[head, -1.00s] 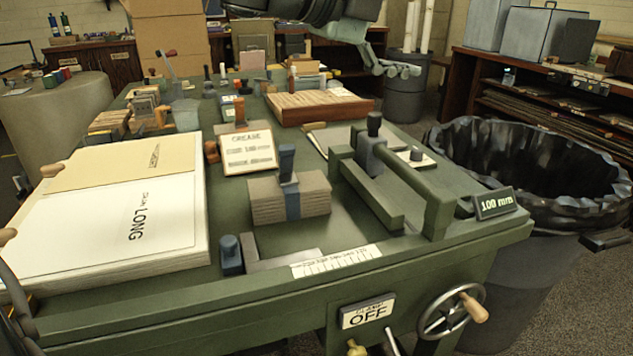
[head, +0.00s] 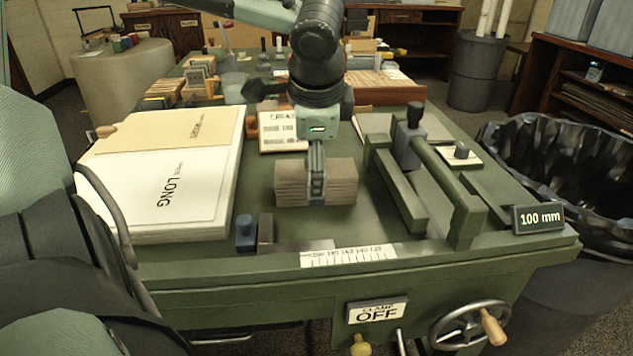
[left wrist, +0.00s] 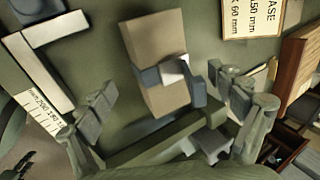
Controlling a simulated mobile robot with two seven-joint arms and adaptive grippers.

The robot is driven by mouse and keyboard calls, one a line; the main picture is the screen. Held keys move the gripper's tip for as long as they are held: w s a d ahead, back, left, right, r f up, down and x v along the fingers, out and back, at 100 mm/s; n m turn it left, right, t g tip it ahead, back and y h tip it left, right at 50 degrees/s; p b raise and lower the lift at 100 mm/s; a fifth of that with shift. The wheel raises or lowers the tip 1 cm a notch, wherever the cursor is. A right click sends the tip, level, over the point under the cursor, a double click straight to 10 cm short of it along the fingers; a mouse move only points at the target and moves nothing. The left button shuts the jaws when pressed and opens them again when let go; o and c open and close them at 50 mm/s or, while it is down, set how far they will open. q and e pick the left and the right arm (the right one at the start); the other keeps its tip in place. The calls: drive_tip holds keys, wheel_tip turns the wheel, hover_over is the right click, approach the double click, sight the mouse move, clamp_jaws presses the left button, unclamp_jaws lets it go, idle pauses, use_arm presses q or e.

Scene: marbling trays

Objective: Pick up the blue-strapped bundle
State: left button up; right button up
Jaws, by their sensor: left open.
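The blue-strapped bundle (head: 289,184), a stack of grey-brown sheets, lies on the green bench (head: 345,222). Its blue strap (head: 317,193) wraps the middle. In the left wrist view the bundle (left wrist: 158,38) lies tilted, with the strap and its upright tab near the centre. My left gripper (head: 316,160) points down right above the bundle in the head view and partly hides the strap's upper part. In the left wrist view its fingers (left wrist: 168,105) are spread wide and empty, one towards each side. My right gripper is in neither view.
A green clamp frame (head: 398,185) stands right of the bundle. A thick paper stack (head: 195,185) lies left. A small blue knob and metal stop (head: 265,233) sit in front. The crease card (head: 283,145) is behind. A lined bin (head: 560,180) stands right.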

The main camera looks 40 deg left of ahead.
use_arm(q)
drive_tip(key=x, duration=0.2)
drive_tip(key=shift+w+a+f, duration=0.1)
drive_tip(key=shift+f, duration=0.3)
drive_tip(key=shift+w+a+f, duration=0.1)
drive_tip(key=shift+f, duration=0.15)
drive_tip(key=c, duration=1.5)
drive_tip(key=shift+c, duration=0.3)
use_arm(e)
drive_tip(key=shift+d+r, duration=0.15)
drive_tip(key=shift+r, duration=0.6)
